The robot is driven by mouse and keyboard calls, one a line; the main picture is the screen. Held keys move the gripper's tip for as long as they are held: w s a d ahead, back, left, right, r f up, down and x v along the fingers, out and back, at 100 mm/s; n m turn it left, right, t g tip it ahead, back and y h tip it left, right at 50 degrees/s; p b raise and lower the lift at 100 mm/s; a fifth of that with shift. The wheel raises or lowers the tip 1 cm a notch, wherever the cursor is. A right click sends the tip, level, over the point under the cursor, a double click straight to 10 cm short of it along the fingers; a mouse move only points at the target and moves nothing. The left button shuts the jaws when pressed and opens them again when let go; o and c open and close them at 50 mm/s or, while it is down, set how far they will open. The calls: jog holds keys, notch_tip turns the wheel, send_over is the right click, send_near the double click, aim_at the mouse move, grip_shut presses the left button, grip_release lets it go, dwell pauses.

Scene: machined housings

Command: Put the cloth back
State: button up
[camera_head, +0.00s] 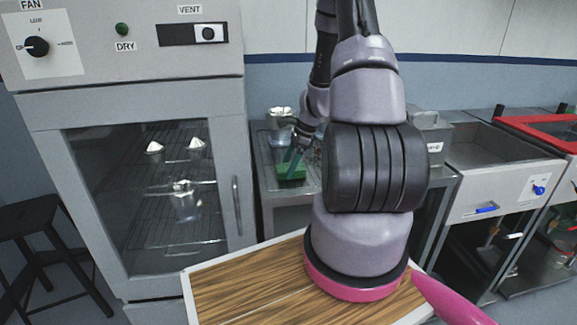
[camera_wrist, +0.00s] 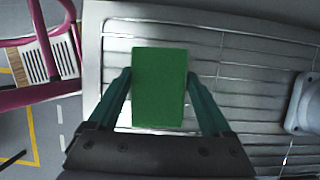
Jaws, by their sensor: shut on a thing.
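The cloth shows as a green, block-shaped thing (camera_wrist: 158,88) in the wrist view, and as a small green patch (camera_head: 291,171) in the head view. My gripper (camera_wrist: 160,92) has one teal finger on each side of it and is shut on it. In the head view my gripper (camera_head: 294,157) is at the far counter, over the wire rack (camera_head: 312,178). The cloth is at or just above the rack wires; I cannot tell whether it touches them. My arm hides part of the counter.
A drying cabinet (camera_head: 150,190) with a closed glass door stands left of the rack. A metal pot (camera_head: 280,119) is behind my gripper. A grey container (camera_head: 430,132) and a metal basin (camera_head: 490,147) are to the right. A black stool (camera_head: 35,240) stands far left.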

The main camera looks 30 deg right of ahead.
jog(key=o, duration=1.1)
jog(key=shift+f, duration=0.1)
jog(key=v, duration=1.2)
notch_tip(320, 180, up, 9)
jog(key=n+t, duration=0.1)
jog(key=n, duration=0.3)
send_over(301, 165)
jog(key=s+a, duration=0.1)
jog(key=a, duration=0.4)
jog(key=s+a+r+n+t, duration=0.1)
jog(key=s+a+r+n, duration=0.3)
jog(key=s+r, duration=0.2)
jog(key=s+a+r+n+t+h, duration=0.1)
jog(key=s+a+r+n+t, duration=0.1)
jog(key=s+a+r+n, duration=0.2)
jog(key=s+a+r+n+t+h, duration=0.1)
jog(key=s+a+r+n+t, duration=0.1)
jog(key=s+a+r+n, duration=0.2)
jog(key=shift+s+a+r+n, duration=0.1)
jog(key=shift+s+r+n, duration=0.2)
jog(key=shift+s+r, duration=0.75)
jog(key=shift+s+r+n, duration=0.3)
jog(key=shift+s+r, duration=0.55)
jog(key=shift+r, duration=0.45)
